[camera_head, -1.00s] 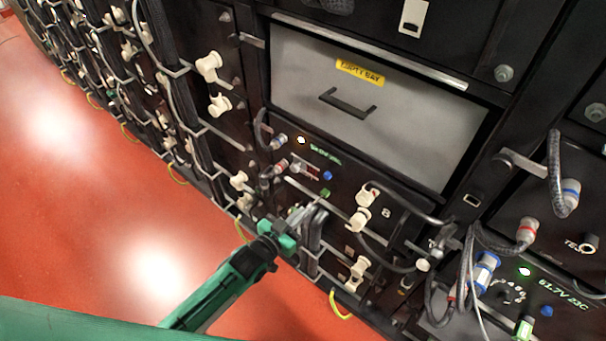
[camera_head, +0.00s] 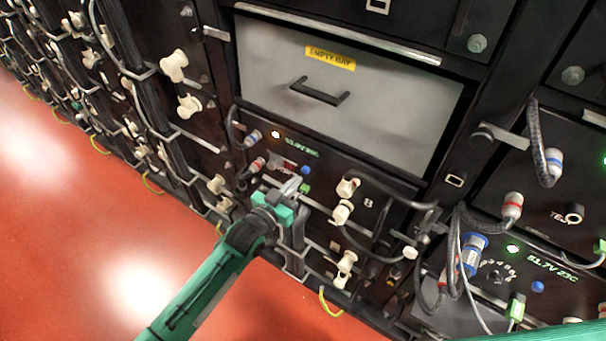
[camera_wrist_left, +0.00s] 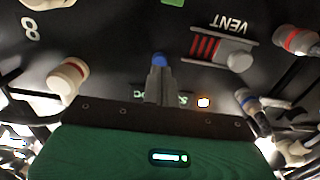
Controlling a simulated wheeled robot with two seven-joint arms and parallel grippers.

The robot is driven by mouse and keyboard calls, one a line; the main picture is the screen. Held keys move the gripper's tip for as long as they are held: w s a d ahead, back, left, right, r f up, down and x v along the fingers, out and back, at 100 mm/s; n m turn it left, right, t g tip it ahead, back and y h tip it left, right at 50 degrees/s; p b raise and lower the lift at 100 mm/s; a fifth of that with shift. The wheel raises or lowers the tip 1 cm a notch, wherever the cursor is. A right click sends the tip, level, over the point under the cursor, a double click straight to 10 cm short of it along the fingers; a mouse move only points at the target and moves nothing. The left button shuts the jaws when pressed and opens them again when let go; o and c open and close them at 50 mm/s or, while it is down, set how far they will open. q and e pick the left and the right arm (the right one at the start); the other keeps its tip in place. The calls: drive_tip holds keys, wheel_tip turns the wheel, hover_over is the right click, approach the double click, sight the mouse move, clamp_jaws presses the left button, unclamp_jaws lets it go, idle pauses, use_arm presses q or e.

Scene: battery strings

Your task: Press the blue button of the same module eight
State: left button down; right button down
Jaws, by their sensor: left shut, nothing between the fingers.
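Module eight is the black panel marked "8" (camera_head: 368,203), below the grey empty bay; the "8" shows upside down in the left wrist view (camera_wrist_left: 31,28). Its small blue button (camera_head: 305,169) is near the green display text. In the left wrist view the blue button (camera_wrist_left: 159,58) appears right at the fingertips; I cannot tell whether they touch it. My left gripper (camera_head: 293,186) is shut and empty, its fingers pointing at the panel just below the button. Its fingers also show in the left wrist view (camera_wrist_left: 158,84). My right gripper is out of view.
A red-striped vent slider (camera_wrist_left: 222,50) sits beside the button. Cream plugs (camera_head: 342,212) and dark cables stand out from the panel. A neighbouring module at the right has its own blue button (camera_head: 537,287). The red floor (camera_head: 70,220) is clear at left.

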use_arm(q)
drive_tip(key=shift+b+x, duration=0.35)
drive_tip(key=shift+x, duration=1.1)
idle(0.4)
drive_tip(key=shift+p+v, duration=0.9)
drive_tip(key=shift+v, duration=0.6)
drive_tip(key=p+v, duration=0.2)
drive_tip(key=v, duration=0.3)
